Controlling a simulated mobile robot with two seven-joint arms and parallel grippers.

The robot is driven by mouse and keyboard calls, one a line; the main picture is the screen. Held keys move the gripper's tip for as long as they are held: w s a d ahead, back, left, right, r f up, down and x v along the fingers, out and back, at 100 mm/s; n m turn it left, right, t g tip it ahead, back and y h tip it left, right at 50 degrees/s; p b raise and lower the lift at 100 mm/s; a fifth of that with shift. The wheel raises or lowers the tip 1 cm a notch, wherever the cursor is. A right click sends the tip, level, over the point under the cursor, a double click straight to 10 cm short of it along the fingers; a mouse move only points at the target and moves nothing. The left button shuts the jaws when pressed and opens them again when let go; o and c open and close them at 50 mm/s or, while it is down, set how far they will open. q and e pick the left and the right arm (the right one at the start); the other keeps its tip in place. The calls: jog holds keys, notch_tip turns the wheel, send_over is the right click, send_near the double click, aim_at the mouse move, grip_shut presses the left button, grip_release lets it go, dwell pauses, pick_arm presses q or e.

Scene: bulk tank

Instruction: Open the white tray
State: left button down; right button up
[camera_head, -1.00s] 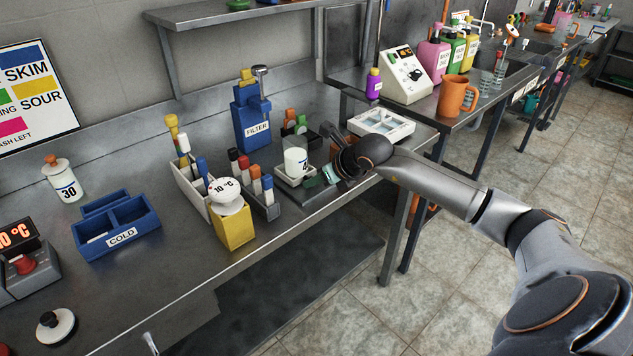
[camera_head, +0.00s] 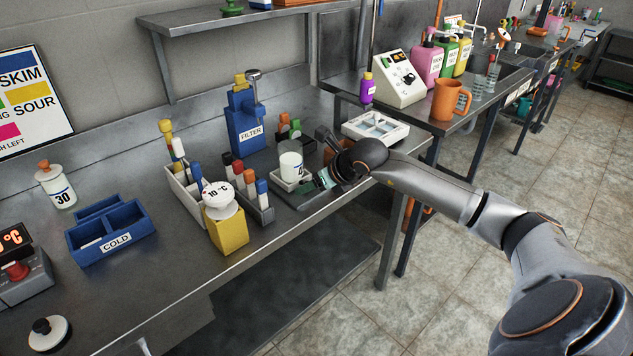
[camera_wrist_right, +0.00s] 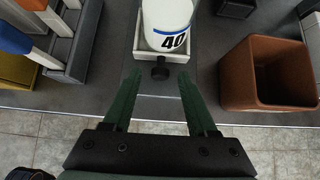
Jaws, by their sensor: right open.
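The white tray (camera_wrist_right: 160,52) with a black knob (camera_wrist_right: 160,71) on its front holds a white bottle marked 40 (camera_wrist_right: 167,20). In the head view this white tray (camera_head: 279,184) sits near the bench front on a grey base, with the bottle (camera_head: 291,163) upright in it. My right gripper (camera_wrist_right: 160,77) is open, its two green fingers pointing at the tray. The knob lies between the fingertips in the wrist view, with a gap on each side; I see no contact. In the head view my wrist partly hides the fingers. My left gripper is not in view.
A brown open box (camera_wrist_right: 266,75) stands right of my fingers. A grey rack (camera_head: 262,213) of colored-capped bottles and a yellow block (camera_head: 228,234) stand left. Another, compartmented white tray (camera_head: 398,136) lies behind my wrist. The bench's front edge runs below the fingers.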

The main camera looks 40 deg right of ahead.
pick_arm(q)
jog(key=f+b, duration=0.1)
jog(key=b, duration=0.1)
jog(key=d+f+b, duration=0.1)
jog(key=b, duration=0.1)
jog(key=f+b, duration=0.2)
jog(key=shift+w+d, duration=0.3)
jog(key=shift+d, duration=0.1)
pick_arm(e)
jog(key=v, duration=1.2)
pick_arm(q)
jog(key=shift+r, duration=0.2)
pick_arm(e)
jog(key=shift+s+r, duration=0.15)
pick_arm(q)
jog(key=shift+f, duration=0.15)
